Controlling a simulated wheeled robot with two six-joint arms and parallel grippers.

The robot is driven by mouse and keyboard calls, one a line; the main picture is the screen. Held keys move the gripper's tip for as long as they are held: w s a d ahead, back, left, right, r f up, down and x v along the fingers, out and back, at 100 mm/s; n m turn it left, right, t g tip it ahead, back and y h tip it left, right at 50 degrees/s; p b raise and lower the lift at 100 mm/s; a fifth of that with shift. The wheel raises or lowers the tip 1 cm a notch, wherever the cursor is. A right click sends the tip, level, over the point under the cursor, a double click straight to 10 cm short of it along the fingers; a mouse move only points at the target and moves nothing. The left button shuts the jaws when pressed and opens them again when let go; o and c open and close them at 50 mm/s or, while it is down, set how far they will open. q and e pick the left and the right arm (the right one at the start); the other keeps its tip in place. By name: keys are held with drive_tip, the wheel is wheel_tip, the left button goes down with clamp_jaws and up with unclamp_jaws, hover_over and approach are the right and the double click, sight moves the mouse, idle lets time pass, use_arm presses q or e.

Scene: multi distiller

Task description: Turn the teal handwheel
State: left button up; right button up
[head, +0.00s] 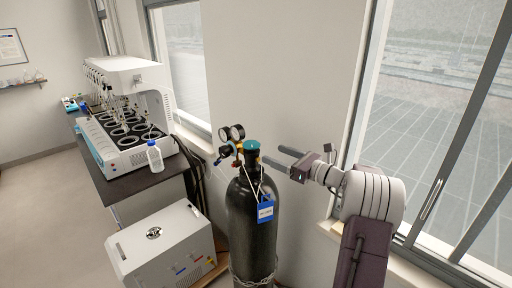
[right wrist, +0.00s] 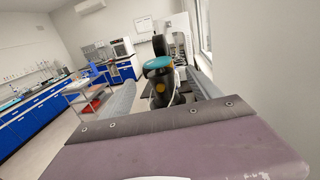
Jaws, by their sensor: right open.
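The teal handwheel (head: 251,146) sits on top of a tall black gas cylinder (head: 251,215). It also shows in the right wrist view (right wrist: 157,63), ahead of and between my two grey fingers. My right gripper (head: 271,154) reaches in from the right in the head view, its fingers spread and pointing at the handwheel. Nothing is between the fingers in the head view; the fingertips are close to the handwheel's right side. I cannot tell whether they touch it. My left gripper is not in view.
Pressure gauges (head: 231,133) stick out left of the cylinder top. A blue tag (head: 265,212) hangs on the cylinder. A distiller (head: 128,110) and a bottle (head: 154,156) stand on a dark bench. A window lies behind my right arm.

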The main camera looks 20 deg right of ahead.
sight(257, 145)
drive_tip(key=p+x, duration=0.4)
drive_tip(key=x, duration=0.4)
drive_tip(key=shift+w+a, duration=0.45)
drive_tip(key=shift+w, duration=0.1)
